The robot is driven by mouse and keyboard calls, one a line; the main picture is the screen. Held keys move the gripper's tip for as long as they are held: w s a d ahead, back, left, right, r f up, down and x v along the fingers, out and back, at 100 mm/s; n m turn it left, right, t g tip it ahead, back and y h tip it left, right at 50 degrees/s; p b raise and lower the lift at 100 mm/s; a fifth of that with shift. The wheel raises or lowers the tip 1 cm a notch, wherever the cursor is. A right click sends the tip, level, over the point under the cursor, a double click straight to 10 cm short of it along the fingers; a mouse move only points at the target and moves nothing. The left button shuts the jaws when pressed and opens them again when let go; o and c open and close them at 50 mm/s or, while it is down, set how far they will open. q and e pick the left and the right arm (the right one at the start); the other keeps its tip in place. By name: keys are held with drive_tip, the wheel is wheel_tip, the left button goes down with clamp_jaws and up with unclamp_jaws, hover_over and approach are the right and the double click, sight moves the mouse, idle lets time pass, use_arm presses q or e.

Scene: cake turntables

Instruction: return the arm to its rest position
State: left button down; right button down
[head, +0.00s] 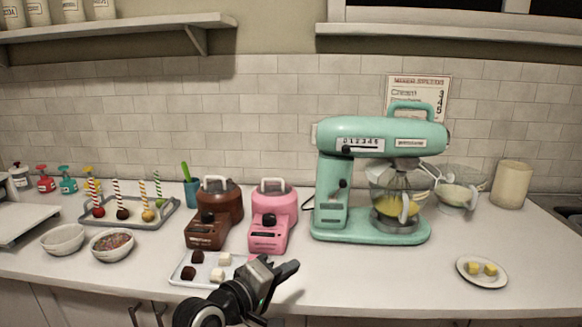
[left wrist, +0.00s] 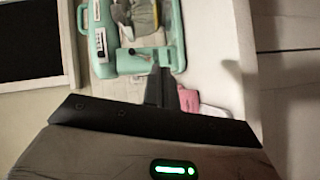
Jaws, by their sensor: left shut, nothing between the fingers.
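My left gripper (head: 283,268) is in the lower middle of the head view, in front of the pink melting pot and over the right end of a white tray (head: 178,277). Its fingers are shut with nothing between them. In the left wrist view my left gripper (left wrist: 160,85) points toward the teal mixer (left wrist: 103,40), with a bit of pink at the right. My left forearm comes up from the bottom edge of the head view. My right gripper is in neither view.
The teal stand mixer (head: 330,190) stands at the right of centre. Brown (head: 207,222) and pink (head: 270,222) melting pots stand left of it. A small plate with yellow cubes (head: 482,284) lies at right. The counter front (head: 370,280) is clear.

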use_arm(q)
drive_tip(key=s+a+f+m+y, duration=0.2)
drive_tip(key=s+a+f, duration=0.1)
drive_tip(key=s+f, duration=0.3)
drive_tip(key=s+a+f+m+y, duration=0.1)
drive_tip(key=s+a+f+y, duration=0.2)
drive_tip(key=f, duration=0.6)
drive_tip(key=s+a+f+m+y, duration=0.1)
drive_tip(key=s+a+f+m, duration=0.1)
drive_tip(key=s, duration=0.4)
drive_tip(key=s+a+f+m+g+y, duration=0.1)
drive_tip(key=s+a+f+m, duration=0.1)
drive_tip(key=s+a+f, duration=0.2)
drive_tip(key=s+a+f+m+g+y, duration=0.1)
drive_tip(key=s+f, duration=0.3)
drive_tip(key=s, duration=0.4)
drive_tip(key=shift+s+a+m+y, duration=0.15)
drive_tip(key=shift+a+m+y, duration=0.25)
drive_tip(key=shift+a, duration=0.5)
